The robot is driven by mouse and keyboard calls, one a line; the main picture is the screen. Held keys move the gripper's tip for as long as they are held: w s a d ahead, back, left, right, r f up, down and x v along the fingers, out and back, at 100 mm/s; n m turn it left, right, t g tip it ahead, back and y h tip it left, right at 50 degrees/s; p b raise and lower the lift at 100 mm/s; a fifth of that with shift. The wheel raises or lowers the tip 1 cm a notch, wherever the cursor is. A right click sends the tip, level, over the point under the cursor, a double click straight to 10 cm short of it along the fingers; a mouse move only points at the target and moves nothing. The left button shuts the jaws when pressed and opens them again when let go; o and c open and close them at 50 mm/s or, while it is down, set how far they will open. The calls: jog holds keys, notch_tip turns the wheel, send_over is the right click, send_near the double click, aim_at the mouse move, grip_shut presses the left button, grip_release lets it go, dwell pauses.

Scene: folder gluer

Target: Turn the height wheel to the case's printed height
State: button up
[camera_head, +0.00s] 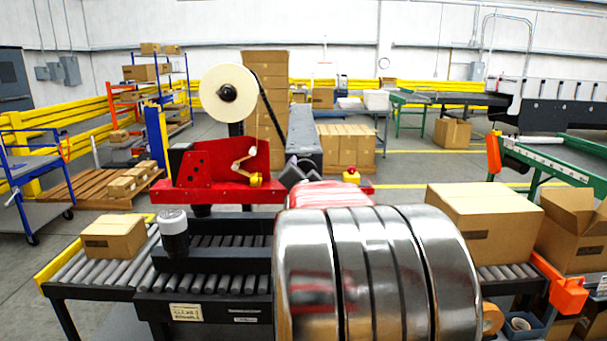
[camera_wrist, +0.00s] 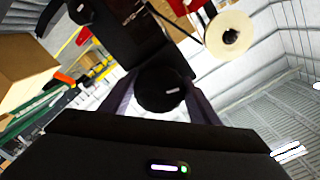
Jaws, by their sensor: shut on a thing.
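The height wheel appears as a round black knob (camera_wrist: 152,98) with a short white mark, in the middle of the wrist view. My gripper (camera_wrist: 160,86) has one finger on each side of the knob and is shut on it. In the head view my large metallic arm hides the wheel and the gripping point. A closed cardboard case (camera_head: 485,222) stands on the conveyor at the right, with dark print too small to read. A smaller carton (camera_head: 113,237) with a dark printed strip sits on the rollers at the left. No height scale is readable.
The red tape head (camera_head: 215,168) with a cream tape roll (camera_head: 228,92) stands behind the roller conveyor (camera_head: 205,284). A black-and-white canister (camera_head: 173,233) stands on the conveyor's side. An open carton (camera_head: 575,230) and an orange bracket (camera_head: 561,286) are at the right.

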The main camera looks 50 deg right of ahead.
jog(key=shift+f, duration=0.2)
jog(key=o, duration=1.1)
jog(key=shift+r, duration=0.1)
jog(key=shift+c, duration=0.2)
jog(key=shift+s, duration=0.1)
jog(key=v, duration=1.3)
jog(key=shift+s+a, duration=0.15)
jog(key=shift+a, duration=0.2)
